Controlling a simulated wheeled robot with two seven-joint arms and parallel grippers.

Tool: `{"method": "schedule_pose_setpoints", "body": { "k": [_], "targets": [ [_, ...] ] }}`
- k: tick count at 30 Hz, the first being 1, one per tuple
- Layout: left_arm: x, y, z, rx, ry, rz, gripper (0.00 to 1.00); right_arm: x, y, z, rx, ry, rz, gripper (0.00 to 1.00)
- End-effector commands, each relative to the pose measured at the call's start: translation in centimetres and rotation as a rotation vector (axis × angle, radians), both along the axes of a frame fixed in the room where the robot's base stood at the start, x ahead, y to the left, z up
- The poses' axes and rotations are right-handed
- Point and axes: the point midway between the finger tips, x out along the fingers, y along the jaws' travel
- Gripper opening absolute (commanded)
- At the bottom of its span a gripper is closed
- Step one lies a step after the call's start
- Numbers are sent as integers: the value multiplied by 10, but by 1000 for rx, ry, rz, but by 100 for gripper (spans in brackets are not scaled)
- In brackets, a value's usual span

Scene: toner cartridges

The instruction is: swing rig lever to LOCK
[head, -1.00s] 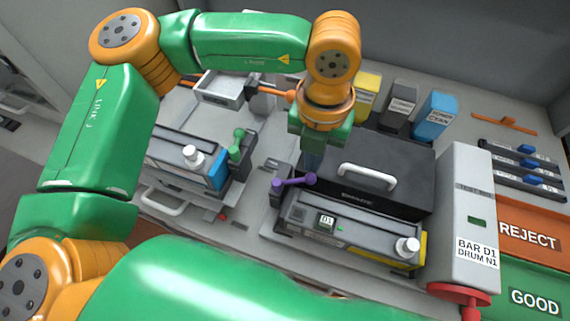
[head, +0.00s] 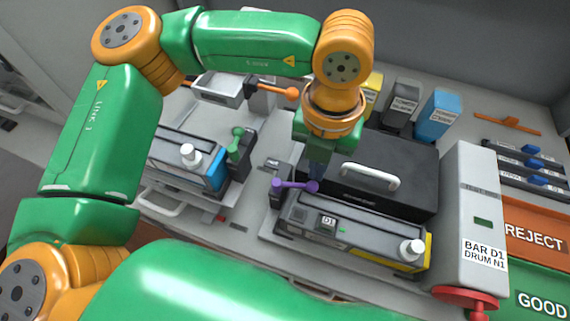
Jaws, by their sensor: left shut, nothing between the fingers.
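A purple lever (head: 294,185) with a round knob at its right end lies almost level in the picture, at the back left corner of the grey unit (head: 345,237) marked D1. My left gripper (head: 317,176) comes down from above with its fingers shut and empty. Its fingertips are at the lever's knob, on the far side; whether they touch it I cannot tell. A green lever (head: 236,144) stands upright on the unit to the left, and an orange lever (head: 275,89) points right at the back. No LOCK marking is readable. My right gripper is not in view.
A black case (head: 410,170) with a white handle stands close right of the gripper. Toner boxes (head: 438,115) stand behind it. A grey tester (head: 470,200) with a red handwheel, and REJECT (head: 532,238) and GOOD (head: 540,300) bins, are at the right.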

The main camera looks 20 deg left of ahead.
Motion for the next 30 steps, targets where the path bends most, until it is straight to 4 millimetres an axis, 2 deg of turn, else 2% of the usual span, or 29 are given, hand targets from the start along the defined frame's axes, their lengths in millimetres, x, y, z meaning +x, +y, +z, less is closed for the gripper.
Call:
{"method": "schedule_pose_setpoints", "body": {
  "k": [20,25,30],
  "targets": [
    [-11,-5,-2,-1,0,-3,0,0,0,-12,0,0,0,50],
    [-11,-5,5,-1,0,-1,0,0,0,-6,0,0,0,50],
    [-11,-5,25,0,-2,-1,0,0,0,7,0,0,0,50]
  ]
}}
